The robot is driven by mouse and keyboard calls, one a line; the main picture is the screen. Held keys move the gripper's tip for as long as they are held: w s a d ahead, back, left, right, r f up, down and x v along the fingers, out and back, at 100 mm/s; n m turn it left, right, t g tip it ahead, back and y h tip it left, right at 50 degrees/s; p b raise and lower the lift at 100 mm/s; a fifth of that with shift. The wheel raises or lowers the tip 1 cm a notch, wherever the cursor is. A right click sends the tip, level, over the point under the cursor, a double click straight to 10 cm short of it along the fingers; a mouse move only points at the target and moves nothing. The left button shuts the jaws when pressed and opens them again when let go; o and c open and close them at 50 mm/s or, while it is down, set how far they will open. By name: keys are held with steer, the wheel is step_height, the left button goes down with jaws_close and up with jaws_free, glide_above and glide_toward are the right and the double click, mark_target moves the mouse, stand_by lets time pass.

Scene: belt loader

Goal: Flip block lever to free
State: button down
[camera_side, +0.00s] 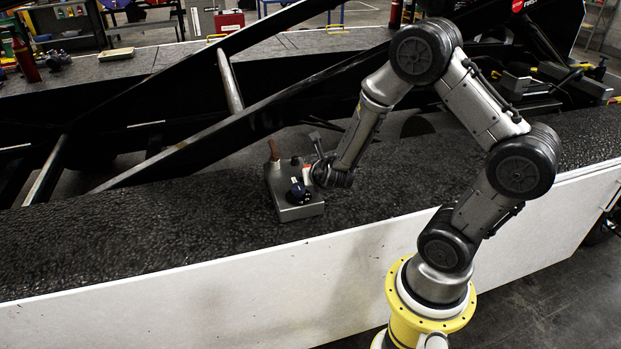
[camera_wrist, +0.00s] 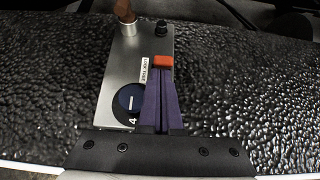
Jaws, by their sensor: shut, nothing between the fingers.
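A grey metal control box (camera_side: 293,190) sits on the black textured belt; it also shows in the wrist view (camera_wrist: 138,60). A small label (camera_wrist: 144,66), which seems to include FREE, is on its face beside an orange-red lever tip (camera_wrist: 163,62). The tip is right at the ends of my purple fingers, and the lever's lower part is hidden behind them. A brown-handled lever (camera_side: 274,152) stands at the box's far end and shows at the top of the wrist view (camera_wrist: 124,10). My gripper (camera_wrist: 163,78) is shut and empty over the box's right side.
A round dark blue dial (camera_wrist: 129,99) is on the box, left of my fingers. A black slanted beam (camera_side: 240,125) runs behind the box. A white side panel (camera_side: 200,290) edges the belt in front. The belt left of the box is clear.

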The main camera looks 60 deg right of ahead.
steer(key=shift+w+d+r, duration=0.1)
steer(key=shift+r, duration=0.05)
steer(key=shift+w+d+r+g+y, duration=0.15)
steer(key=shift+d+r+g+y, duration=0.05)
steer(key=shift+g+y, duration=0.2)
steer(key=shift+w+d+r, duration=0.35)
steer(key=shift+w+r, duration=0.05)
steer(key=shift+w+d+r+g+y, duration=0.1)
steer(key=shift+w+d+g+y, duration=0.15)
steer(key=shift+g+y, duration=0.35)
steer(key=shift+w+d+r, duration=0.25)
steer(key=shift+w+d, duration=0.15)
steer(key=shift+d, duration=0.05)
steer(key=shift+r, duration=0.1)
steer(key=shift+r, duration=0.65)
